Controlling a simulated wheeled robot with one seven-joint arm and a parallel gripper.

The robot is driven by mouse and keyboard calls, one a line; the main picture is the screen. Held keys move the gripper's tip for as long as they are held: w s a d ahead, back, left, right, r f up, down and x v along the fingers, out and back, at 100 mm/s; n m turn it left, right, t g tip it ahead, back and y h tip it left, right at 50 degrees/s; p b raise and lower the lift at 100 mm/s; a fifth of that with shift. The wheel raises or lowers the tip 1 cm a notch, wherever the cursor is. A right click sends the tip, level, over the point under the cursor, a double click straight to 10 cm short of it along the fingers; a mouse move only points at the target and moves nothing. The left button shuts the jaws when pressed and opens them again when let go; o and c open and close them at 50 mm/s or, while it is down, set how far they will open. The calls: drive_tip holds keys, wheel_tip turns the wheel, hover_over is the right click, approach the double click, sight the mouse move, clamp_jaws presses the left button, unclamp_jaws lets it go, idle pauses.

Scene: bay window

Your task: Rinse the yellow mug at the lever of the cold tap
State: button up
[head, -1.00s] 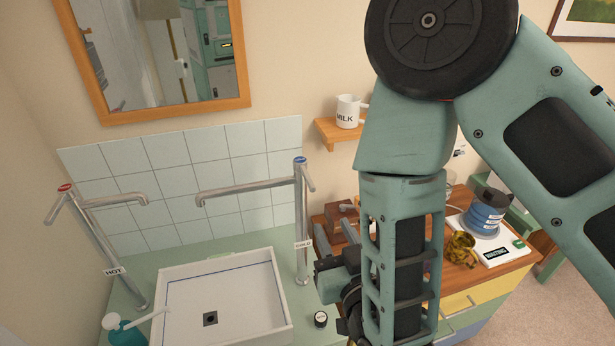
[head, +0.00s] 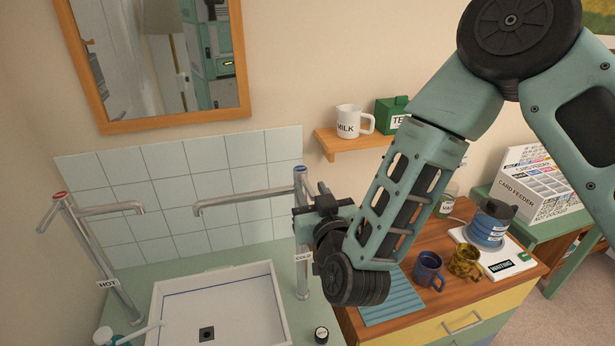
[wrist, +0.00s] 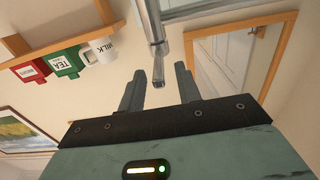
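The yellow mug (head: 465,262), mottled amber and brown, stands on the wooden cabinet top at the right, away from my gripper. The cold tap (head: 302,232) has a blue cap, a COLD tag and a long spout (head: 245,197) over the left-hand basin. My gripper (head: 316,193) is up at the top of this tap, just right of its column. In the wrist view my two fingers stand apart and open, with the tap's lever (wrist: 158,72) showing between their tips. I cannot tell whether either finger touches it. My gripper hides most of the lever in the head view.
A blue mug (head: 428,270) stands beside the yellow one, near a blue ribbed mat (head: 392,303). A shelf (head: 350,142) holds a milk jug (head: 348,121).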

sight(302, 174)
drive_tip(key=shift+p+x, duration=0.5)
drive_tip(key=shift+x, duration=1.3)
